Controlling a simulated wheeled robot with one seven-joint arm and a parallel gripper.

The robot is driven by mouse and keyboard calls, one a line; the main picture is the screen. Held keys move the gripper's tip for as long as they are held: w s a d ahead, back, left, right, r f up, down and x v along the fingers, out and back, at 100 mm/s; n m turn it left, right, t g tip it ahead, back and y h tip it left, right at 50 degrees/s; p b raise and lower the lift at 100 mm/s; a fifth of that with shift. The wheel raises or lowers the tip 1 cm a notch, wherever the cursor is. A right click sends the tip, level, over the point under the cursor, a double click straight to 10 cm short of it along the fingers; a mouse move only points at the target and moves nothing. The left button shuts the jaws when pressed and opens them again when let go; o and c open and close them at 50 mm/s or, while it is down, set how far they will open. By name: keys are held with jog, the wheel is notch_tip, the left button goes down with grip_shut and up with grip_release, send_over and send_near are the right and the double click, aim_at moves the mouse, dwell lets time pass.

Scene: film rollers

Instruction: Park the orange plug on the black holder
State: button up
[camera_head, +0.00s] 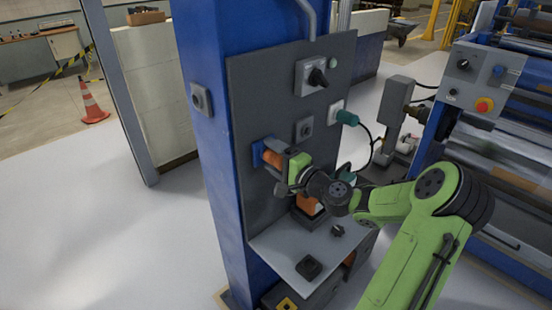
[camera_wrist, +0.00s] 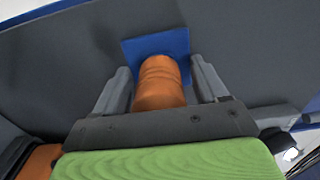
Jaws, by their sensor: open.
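The orange plug (camera_wrist: 160,82) sticks out from a blue square plate (camera_wrist: 155,44) on the grey panel; in the head view the plug (camera_head: 272,158) is partly hidden by my gripper. My gripper (camera_wrist: 163,72) is open, with one finger on each side of the plug and narrow gaps showing. It also shows in the head view (camera_head: 283,160). On the shelf below, a black square piece (camera_head: 308,266) and a smaller black piece (camera_head: 337,231) lie; I cannot tell which is the black holder. A second orange part (camera_head: 308,203) stands behind my wrist in a dark base.
The grey panel (camera_head: 270,100) on the blue column carries a rotary switch (camera_head: 317,77) and a green plug (camera_head: 347,118) with a hanging cable. The grey shelf (camera_head: 285,255) juts out below. A roller machine (camera_head: 490,110) stands at right.

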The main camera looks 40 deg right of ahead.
jog(key=shift+c, duration=0.4)
grip_shut()
jog(key=shift+s+d+f, duration=0.1)
jog(key=shift+s+f, duration=0.05)
jog(key=shift+s, duration=0.05)
jog(key=shift+s+d, duration=0.1)
jog(key=shift+s, duration=0.6)
jog(key=shift+s+d+b, duration=0.15)
jog(key=shift+s+b, duration=0.05)
jog(key=shift+s, duration=0.85)
jog(key=shift+s+d+b, duration=0.1)
jog(key=shift+s+b, duration=0.1)
jog(key=shift+s, duration=0.85)
